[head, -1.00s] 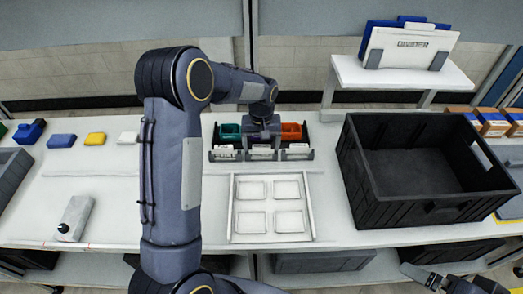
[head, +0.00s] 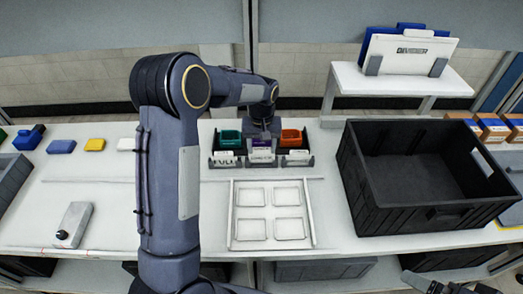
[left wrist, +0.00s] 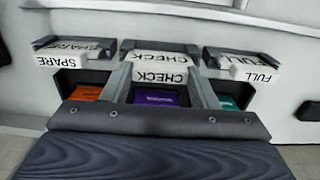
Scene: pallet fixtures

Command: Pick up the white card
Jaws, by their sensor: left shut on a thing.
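A white card marked CHECK (head: 262,156) is at the middle slot of a dark three-slot holder (head: 311,162). It also shows in the left wrist view (left wrist: 160,75). My left gripper (head: 262,140) is above the middle slot, shut on the CHECK card, with a finger on each side of it in the left wrist view. White cards marked FULL (left wrist: 255,72) and SPARE (left wrist: 60,61) are at the two outer slots. My right gripper (head: 436,286) is partly in view at the lower right edge; its jaws are unclear.
Teal (head: 230,138) and orange (head: 291,137) bins and a purple one (left wrist: 158,99) sit behind the cards. A white four-pocket tray (head: 233,243) lies in front. A black crate (head: 420,218) stands right, below a raised white shelf (head: 400,82). Small blocks lie left.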

